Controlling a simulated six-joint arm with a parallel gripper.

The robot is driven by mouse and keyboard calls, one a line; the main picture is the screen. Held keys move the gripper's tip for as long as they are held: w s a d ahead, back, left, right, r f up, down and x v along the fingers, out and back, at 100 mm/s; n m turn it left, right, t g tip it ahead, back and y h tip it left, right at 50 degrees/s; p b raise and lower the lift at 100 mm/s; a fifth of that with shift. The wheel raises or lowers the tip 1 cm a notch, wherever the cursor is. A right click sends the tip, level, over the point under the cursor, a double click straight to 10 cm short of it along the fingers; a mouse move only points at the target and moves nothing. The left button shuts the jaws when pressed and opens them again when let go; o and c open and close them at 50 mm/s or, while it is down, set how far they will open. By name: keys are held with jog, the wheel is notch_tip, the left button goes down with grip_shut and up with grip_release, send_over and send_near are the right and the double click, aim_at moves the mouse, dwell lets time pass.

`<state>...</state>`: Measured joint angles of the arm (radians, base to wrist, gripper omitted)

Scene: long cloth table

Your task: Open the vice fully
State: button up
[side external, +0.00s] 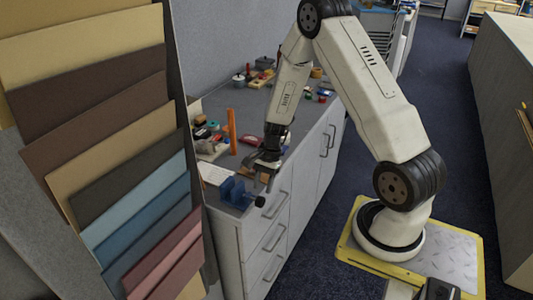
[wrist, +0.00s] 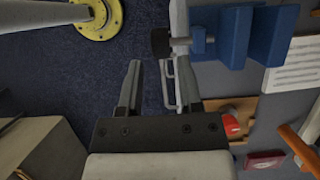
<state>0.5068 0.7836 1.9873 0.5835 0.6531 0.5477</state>
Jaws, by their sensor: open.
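The blue vice (side external: 236,193) sits at the front edge of the worktop, and in the wrist view (wrist: 236,38) it is at the upper right. Its black round knob (side external: 260,202) sticks out past the edge, and in the wrist view (wrist: 160,42) it is just beyond my fingertips. How far the vice jaws are apart is hard to tell. My gripper (side external: 262,180) is open and empty, just above and beside the vice. In the wrist view my gripper (wrist: 162,66) has its two fingers spread, pointing towards the knob and apart from it.
A white paper sheet (side external: 214,173) lies behind the vice. An orange upright piece (side external: 232,132), a red item (wrist: 231,126) on a wooden board and several small tools stand on the worktop (side external: 299,139). Tilted colour boards (side external: 110,125) stand close at left. Drawers with handles (side external: 274,206) are below.

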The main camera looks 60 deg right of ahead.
aim_at(261, 197)
jog(key=shift+x, duration=2.5)
grip_shut()
